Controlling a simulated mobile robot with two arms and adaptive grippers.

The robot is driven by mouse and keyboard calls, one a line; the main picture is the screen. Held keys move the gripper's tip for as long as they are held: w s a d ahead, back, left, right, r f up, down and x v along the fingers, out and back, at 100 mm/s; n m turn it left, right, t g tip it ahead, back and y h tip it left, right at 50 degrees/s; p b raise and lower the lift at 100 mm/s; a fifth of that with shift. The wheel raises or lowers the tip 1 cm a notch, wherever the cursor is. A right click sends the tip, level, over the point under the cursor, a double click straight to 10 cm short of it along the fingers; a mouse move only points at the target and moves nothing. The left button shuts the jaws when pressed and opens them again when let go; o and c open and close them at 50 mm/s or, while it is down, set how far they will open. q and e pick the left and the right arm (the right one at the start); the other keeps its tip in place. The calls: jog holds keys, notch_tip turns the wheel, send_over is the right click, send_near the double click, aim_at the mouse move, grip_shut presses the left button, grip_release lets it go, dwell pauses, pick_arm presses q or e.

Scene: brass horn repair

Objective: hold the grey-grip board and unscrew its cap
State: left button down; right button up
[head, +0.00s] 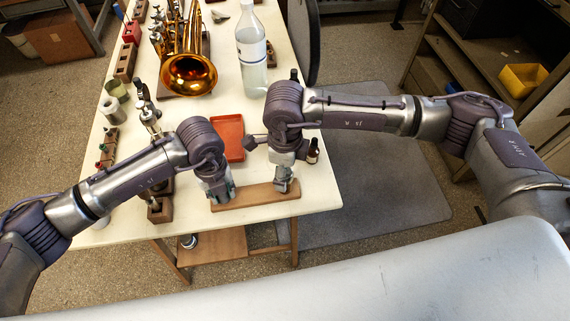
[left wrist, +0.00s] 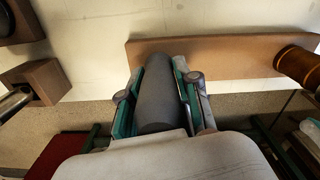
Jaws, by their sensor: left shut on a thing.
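The wooden board (head: 255,195) lies along the front edge of the table and also shows in the left wrist view (left wrist: 215,52). My left gripper (head: 221,196) is at its left end. In the left wrist view its fingers (left wrist: 160,100) are shut on a grey tapered grip (left wrist: 157,95), one on each side. A brown ridged cylinder, apparently the cap (left wrist: 298,66), stands at the board's right end. My right gripper (head: 284,186) points down over that end in the head view and hides the cap. Its fingers are too small to read.
A red tray (head: 228,140) lies behind the board. A small dark bottle (head: 313,152) stands right of my right gripper. A clear bottle (head: 252,60) and a brass horn (head: 188,75) are farther back. A wooden block (head: 160,209) sits left of my left gripper.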

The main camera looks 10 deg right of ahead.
grip_shut()
jog(key=m, duration=0.3)
jog(key=shift+m, duration=0.3)
dwell(0.3)
jog(key=n, duration=0.3)
jog(key=shift+n, duration=1.1)
